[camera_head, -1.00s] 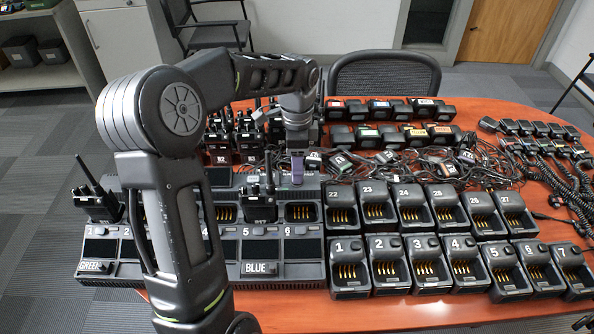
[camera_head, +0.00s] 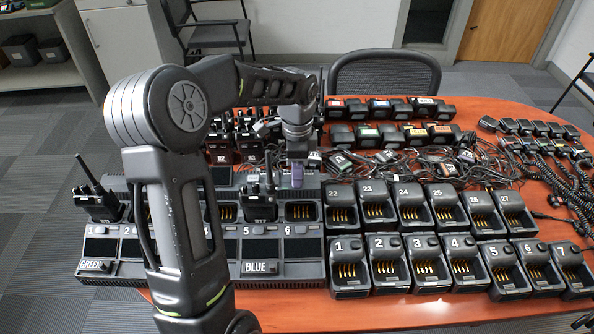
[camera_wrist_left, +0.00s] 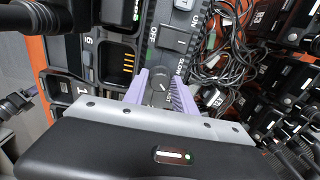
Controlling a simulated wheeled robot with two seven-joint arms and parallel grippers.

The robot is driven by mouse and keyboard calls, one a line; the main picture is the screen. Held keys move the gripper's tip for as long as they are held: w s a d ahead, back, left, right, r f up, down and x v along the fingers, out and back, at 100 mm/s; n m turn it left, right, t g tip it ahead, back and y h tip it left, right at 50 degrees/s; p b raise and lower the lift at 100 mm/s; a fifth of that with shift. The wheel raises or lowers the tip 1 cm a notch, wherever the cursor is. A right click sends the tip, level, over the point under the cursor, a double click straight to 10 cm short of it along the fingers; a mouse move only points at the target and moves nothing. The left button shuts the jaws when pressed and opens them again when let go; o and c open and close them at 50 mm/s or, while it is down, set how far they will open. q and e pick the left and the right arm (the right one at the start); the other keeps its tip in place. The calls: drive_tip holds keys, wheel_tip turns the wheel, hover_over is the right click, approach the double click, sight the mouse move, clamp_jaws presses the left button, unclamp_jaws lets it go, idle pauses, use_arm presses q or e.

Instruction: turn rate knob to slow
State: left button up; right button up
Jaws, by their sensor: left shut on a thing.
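The rate knob (camera_wrist_left: 159,84) is a small round grey dial on a dark control strip in the left wrist view. The word SLOW is printed on the strip beside it, and a rocker switch marked ON and OFF (camera_wrist_left: 174,40) sits further along the strip. My left gripper (camera_wrist_left: 159,92) has purple fingers, one on each side of the knob, and is shut on it. In the head view the left gripper (camera_head: 297,179) is at the back right of the large charger (camera_head: 160,185); the knob is hidden there. My right gripper is not in view.
Numbered single chargers (camera_head: 350,270) stand in rows to the right of the large charger. A radio (camera_head: 258,205) stands in the large charger close to the left gripper. Tangled black cables (camera_head: 400,165) and several radios lie behind on the red table.

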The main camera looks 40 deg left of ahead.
use_arm(q)
clamp_jaws()
drive_tip(key=shift+n, duration=0.4)
drive_tip(key=n, duration=0.3)
drive_tip(key=shift+b, duration=0.4)
drive_tip(key=n, duration=0.9)
drive_tip(key=shift+n+b, duration=0.3)
drive_tip(key=shift+b, duration=0.05)
drive_tip(key=n, duration=0.4)
drive_tip(key=shift+n, duration=0.3)
